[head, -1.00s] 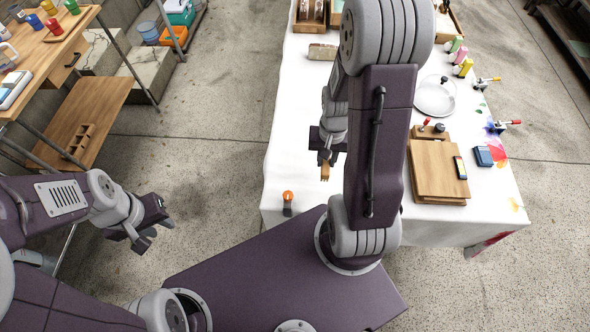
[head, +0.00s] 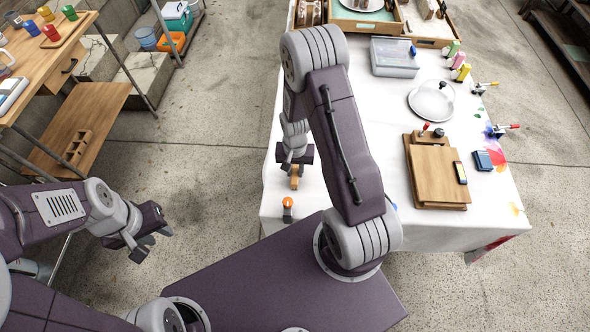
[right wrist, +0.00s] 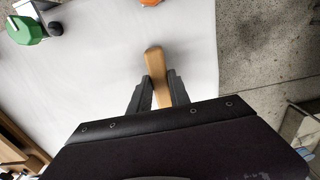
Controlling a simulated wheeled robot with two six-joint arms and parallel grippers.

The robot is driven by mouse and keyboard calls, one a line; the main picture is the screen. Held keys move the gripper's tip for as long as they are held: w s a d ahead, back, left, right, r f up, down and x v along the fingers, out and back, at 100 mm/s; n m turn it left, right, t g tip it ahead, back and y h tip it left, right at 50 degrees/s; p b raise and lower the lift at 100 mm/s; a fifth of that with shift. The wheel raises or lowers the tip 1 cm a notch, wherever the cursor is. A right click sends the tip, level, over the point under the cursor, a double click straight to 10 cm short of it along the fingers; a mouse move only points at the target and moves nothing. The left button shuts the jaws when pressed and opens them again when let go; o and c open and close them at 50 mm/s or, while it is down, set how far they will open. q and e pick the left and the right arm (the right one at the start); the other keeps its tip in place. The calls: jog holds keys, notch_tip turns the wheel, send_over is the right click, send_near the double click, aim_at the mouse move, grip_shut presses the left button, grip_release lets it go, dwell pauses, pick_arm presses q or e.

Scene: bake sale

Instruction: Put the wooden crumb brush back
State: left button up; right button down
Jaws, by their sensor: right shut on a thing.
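The wooden crumb brush (head: 295,182) is in my right gripper (head: 296,168), over the left edge area of the white-clothed table. In the right wrist view its pale wooden handle (right wrist: 154,62) sits between the two dark fingers of my right gripper (right wrist: 158,92), which are shut on it. I cannot tell whether the brush touches the cloth, and its bristles are not clearly visible. My left gripper (head: 152,241) is open and empty, over the floor left of the table.
A small orange-topped item (head: 287,210) stands near the table's front left corner, close to the brush. A wooden board (head: 437,178), glass dome (head: 432,101) and grey device (head: 394,58) are further right. A wooden shelf unit (head: 75,125) stands at left, beyond open floor.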

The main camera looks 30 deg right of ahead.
aim_at(295, 172)
jog(key=shift+f, duration=0.15)
jog(key=c, duration=1.2)
grip_release()
jog(key=shift+r, duration=0.5)
notch_tip(295, 172, up, 12)
jog(key=f+p, duration=0.1)
jog(key=s+a+r+n+t, duration=0.1)
jog(key=s+a+r+n, duration=0.3)
jog(key=s, duration=0.4)
jog(key=shift+a+r+n, duration=0.35)
jog(key=shift+r+n, duration=0.5)
jog(key=shift+n, duration=0.25)
